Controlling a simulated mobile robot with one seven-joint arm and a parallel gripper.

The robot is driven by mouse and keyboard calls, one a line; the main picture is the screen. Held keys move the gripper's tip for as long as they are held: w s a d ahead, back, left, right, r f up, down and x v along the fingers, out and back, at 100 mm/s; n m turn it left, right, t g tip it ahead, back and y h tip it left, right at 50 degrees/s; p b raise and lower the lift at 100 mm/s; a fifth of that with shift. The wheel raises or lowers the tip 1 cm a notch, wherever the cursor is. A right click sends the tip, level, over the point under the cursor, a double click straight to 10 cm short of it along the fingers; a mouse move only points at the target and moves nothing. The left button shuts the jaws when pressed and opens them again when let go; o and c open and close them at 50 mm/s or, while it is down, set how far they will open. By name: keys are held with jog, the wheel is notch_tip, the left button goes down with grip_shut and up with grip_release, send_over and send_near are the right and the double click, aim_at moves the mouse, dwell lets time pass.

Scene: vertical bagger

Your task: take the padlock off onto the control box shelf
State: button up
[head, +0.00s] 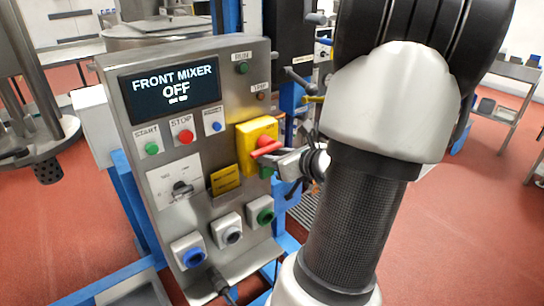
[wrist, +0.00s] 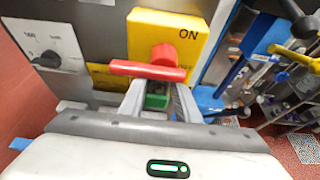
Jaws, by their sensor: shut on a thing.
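The padlock has a green body and sits between my gripper's fingers, just below the red switch handle. It shows in the wrist view (wrist: 157,98) and as a small green patch in the head view (head: 266,172). My gripper (wrist: 158,103) is shut on it, and its fingers also show at the switch in the head view (head: 275,164). The red handle (wrist: 147,70) lies about level across the yellow switch plate (wrist: 155,30), marked ON. The shackle is hidden, so I cannot tell whether it still passes through the switch. The control box shelf (head: 247,264) is the bare metal ledge along the panel's bottom.
The control panel (head: 110,75) has a screen reading FRONT MIXER OFF, with buttons and a dial (head: 181,188). Several boxed buttons, one blue (head: 193,257), stand just above the ledge. Blue frame posts and levers (wrist: 280,50) are close on the right.

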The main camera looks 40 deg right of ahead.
jog(key=shift+s, duration=0.1)
jog(key=shift+s+a+p, duration=0.15)
jog(key=shift+s+p, duration=0.1)
jog(key=shift+s, duration=1.1)
jog(key=shift+s+a+p, duration=0.15)
jog(key=shift+s+p, duration=0.1)
jog(key=shift+s, duration=1.1)
